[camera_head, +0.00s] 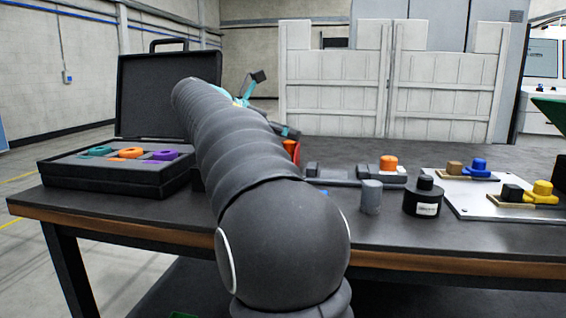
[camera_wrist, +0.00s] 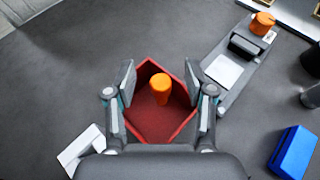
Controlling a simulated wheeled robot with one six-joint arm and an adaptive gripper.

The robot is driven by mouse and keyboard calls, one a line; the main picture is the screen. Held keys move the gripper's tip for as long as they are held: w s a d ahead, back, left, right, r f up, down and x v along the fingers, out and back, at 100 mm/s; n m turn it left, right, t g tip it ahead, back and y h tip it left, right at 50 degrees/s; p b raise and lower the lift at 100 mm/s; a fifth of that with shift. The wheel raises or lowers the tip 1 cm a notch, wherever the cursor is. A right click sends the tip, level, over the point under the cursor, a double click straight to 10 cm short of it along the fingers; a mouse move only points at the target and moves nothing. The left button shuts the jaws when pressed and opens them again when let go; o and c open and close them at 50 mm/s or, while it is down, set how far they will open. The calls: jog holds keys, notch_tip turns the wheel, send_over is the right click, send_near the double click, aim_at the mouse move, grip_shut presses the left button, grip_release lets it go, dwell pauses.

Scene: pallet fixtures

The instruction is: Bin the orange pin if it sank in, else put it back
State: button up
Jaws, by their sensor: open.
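In the wrist view an orange pin (camera_wrist: 161,90) shows against the inside of a square red bin (camera_wrist: 145,120), between my fingers. I cannot tell whether it rests on the bin floor or is above it. My gripper (camera_wrist: 164,84) is open over the bin, with a finger on each side and a gap to the pin. Another orange piece (camera_wrist: 263,22) sits at the far end of a grey fixture (camera_wrist: 225,98); it also shows in the head view (camera_head: 388,162). In the head view my arm hides most of the red bin (camera_head: 291,149).
An open black case (camera_head: 100,180) holds teal, orange and purple pieces at left. A grey cylinder (camera_head: 371,196) and a black labelled cylinder (camera_head: 424,198) stand near the fixture. A pale plate (camera_head: 480,206) carries blue and yellow pieces. A blue block (camera_wrist: 294,151) lies right of the bin.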

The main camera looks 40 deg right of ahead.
jog(key=v, duration=1.2)
